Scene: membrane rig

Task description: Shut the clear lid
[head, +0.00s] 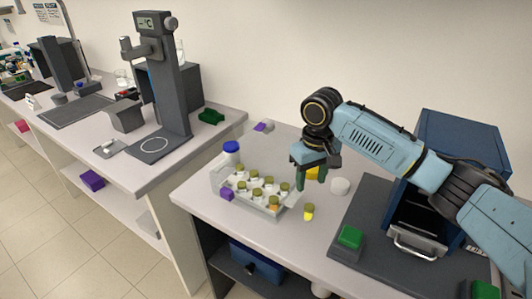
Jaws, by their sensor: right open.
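A clear-walled tray (225,180) stands on the right-hand bench and holds several vials with olive caps. A pale, see-through panel (283,140) rises behind it and looks like the clear lid standing open; its edges are faint against the wall and bench. My right gripper (311,178) hangs pointing down just right of the tray's back corner, with its green-tipped fingers apart. Whether it touches the lid I cannot tell. My left gripper is not in view.
A yellow-filled vial (309,212) and a white round cap (340,187) stand right of the tray. A blue-capped bottle (231,152) is at its back left. A dark blue cabinet (462,140) on a dark base with a green block (350,237) stands at right.

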